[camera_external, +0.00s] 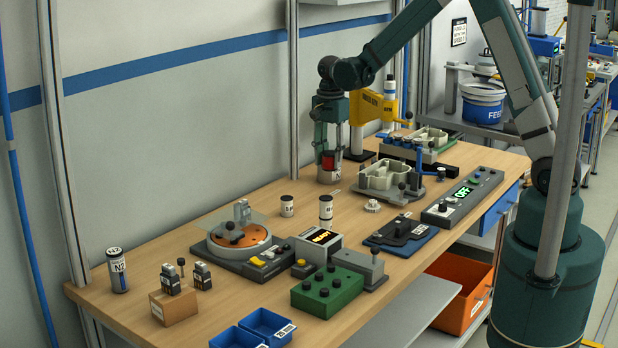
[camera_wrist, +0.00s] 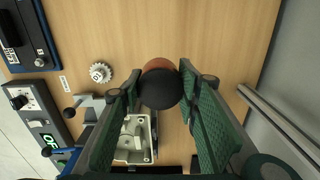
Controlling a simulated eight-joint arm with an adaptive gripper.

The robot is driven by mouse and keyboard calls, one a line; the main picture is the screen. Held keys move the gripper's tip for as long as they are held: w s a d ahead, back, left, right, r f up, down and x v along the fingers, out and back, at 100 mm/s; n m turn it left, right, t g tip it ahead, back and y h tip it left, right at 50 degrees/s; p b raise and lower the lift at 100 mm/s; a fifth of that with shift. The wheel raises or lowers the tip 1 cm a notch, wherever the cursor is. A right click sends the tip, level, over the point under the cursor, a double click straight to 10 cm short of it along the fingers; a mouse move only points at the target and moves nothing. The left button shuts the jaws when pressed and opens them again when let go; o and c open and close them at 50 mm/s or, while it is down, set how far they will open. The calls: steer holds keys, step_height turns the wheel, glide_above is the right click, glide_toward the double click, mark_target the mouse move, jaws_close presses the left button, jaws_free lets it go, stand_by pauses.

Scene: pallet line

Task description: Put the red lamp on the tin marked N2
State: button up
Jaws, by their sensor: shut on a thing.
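My gripper (camera_external: 329,158) is over the back part of the workbench, shut on the red lamp (camera_external: 328,161). A pale, labelled part shows directly below the red; I cannot tell whether it belongs to the lamp or is a separate tin under it. In the wrist view my gripper (camera_wrist: 160,84) has its fingers on either side of a round black top, with the reddish-brown lamp side (camera_wrist: 160,64) beyond it.
Two small labelled tins (camera_external: 287,206) (camera_external: 326,208) stand mid-bench. A turntable device (camera_external: 240,240) with a clear plate, a cardboard-coloured block (camera_external: 173,306) and blue trays (camera_external: 268,325) lie between gripper and front edge. A yellow post device (camera_external: 368,107) is behind my gripper.

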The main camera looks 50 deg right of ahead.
steer(key=w+d+r, duration=0.3)
steer(key=w+d, duration=0.2)
steer(key=d, duration=0.2)
steer(key=w+d+r+m, duration=0.1)
steer(key=w+d+r, duration=0.2)
steer(key=w+d, duration=0.3)
steer(key=d+p, duration=0.1)
steer(key=d, duration=0.1)
steer(key=shift+d+r+m, duration=0.3)
steer(key=shift+r, duration=0.05)
steer(key=shift+f, duration=3.15)
steer(key=shift+f, duration=0.1)
steer(key=shift+f, duration=1.75)
steer(key=shift+f, duration=0.15)
steer(key=o, duration=0.9)
